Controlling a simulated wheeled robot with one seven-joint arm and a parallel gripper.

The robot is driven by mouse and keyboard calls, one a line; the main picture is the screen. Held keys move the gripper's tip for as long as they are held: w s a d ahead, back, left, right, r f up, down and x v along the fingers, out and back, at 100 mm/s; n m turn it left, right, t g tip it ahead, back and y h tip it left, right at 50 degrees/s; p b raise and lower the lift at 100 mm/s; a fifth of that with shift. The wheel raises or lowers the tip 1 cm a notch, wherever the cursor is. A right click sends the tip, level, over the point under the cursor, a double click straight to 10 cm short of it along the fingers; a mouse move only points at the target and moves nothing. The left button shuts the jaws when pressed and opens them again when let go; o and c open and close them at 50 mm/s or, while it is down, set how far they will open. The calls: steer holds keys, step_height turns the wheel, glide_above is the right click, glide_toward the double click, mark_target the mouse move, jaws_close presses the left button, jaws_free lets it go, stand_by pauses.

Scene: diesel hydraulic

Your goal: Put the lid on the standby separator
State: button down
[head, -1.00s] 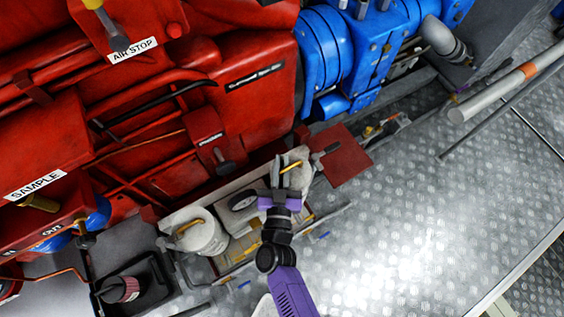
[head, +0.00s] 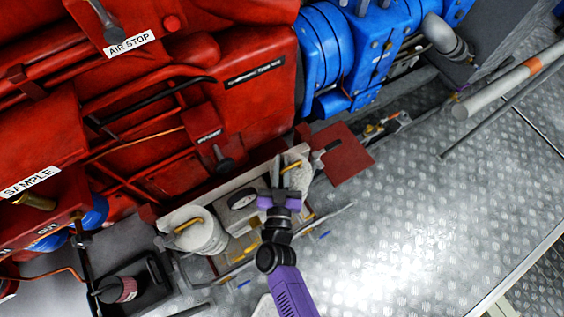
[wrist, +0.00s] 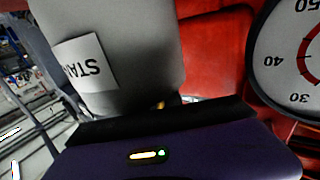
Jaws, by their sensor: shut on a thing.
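The standby separator (wrist: 130,50) is a pale grey cylinder with a white label, partly read as "STA", upside down in the wrist view. In the head view it seems to be the pale right-hand canister (head: 302,176), partly behind my gripper. My gripper (head: 279,172) is over its near left side, shut on what appears to be the lid's yellow handle (head: 291,166). A bit of yellow (wrist: 160,105) shows by the fingers in the wrist view. The lid's rim is hidden, so I cannot tell whether it touches the separator.
A second pale canister (head: 205,238) with a yellow handle stands to the left. The red engine (head: 150,120) rises behind. Metal floor (head: 420,220) is clear at right.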

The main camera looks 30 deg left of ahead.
steer(key=shift+f+b, duration=0.3)
steer(key=c, duration=1.4)
jaws_free()
steer(key=shift+v, duration=3.9)
steer(key=s+d+r+m+h, duration=0.1)
steer(key=s+d+r+h, duration=0.1)
steer(key=s+d+r, duration=0.4)
steer(key=s+d+r+m+g+h, duration=0.1)
steer(key=s+d+r, duration=0.5)
steer(key=d, duration=1)
steer(key=s+d+r+m+h, duration=0.3)
steer(key=s+d+r, duration=0.3)
steer(key=d, duration=0.5)
step_height(320, 180, up, 2)
steer(key=shift+r+h, duration=0.25)
steer(key=shift+h, duration=0.65)
